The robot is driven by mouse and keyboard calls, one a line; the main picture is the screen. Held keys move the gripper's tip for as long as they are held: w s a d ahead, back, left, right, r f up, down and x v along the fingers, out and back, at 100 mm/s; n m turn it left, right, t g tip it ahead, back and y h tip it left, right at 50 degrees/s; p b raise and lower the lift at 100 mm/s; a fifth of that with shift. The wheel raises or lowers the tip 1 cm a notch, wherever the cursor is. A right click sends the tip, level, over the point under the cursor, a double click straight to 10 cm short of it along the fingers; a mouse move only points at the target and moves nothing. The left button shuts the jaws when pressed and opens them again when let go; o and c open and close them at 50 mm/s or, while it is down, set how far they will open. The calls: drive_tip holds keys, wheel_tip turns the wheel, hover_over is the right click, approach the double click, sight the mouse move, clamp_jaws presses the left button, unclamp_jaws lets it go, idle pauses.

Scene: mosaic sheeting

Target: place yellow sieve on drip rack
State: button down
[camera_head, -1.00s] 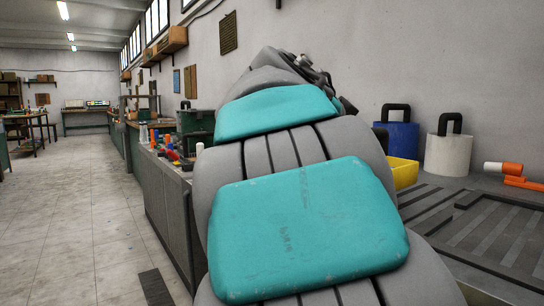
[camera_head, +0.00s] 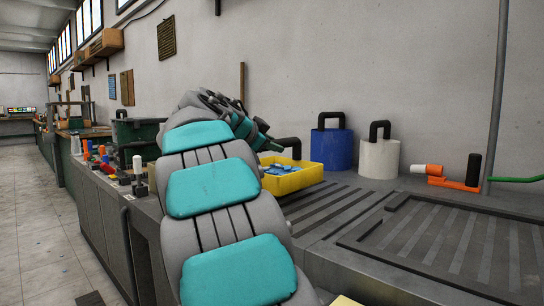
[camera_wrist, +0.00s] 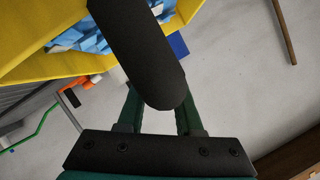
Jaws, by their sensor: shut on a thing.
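The yellow sieve (camera_head: 300,181) holds blue pieces and shows right of my arm in the head view, over the grey bench; I cannot tell whether it touches it. In the wrist view its yellow wall (camera_wrist: 40,70) fills the upper left. My gripper (camera_wrist: 160,108) has green fingers shut on the sieve's thick black handle (camera_wrist: 135,45). In the head view my arm hides most of the gripper. A grey ribbed surface (camera_head: 340,207) lies just right of the sieve, and a rimmed ribbed panel (camera_head: 440,240) farther right; I cannot tell which is the drip rack.
A blue weight-like block (camera_head: 331,149) and a white one (camera_head: 379,158) with black handles stand along the wall. An orange and white tool (camera_head: 450,180) lies by a metal pipe (camera_head: 496,100). Small bottles (camera_head: 95,155) crowd the bench left of my arm. The ribbed surfaces look clear.

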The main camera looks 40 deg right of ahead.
drive_tip(key=shift+w+f, duration=0.1)
drive_tip(key=shift+f, duration=1.6)
drive_tip(key=shift+f, duration=0.2)
drive_tip(key=c, duration=0.6)
unclamp_jaws()
drive_tip(key=shift+r, duration=0.15)
drive_tip(key=shift+r, duration=0.15)
drive_tip(key=b+v, duration=0.1)
drive_tip(key=v, duration=1.1)
drive_tip(key=shift+b, duration=0.3)
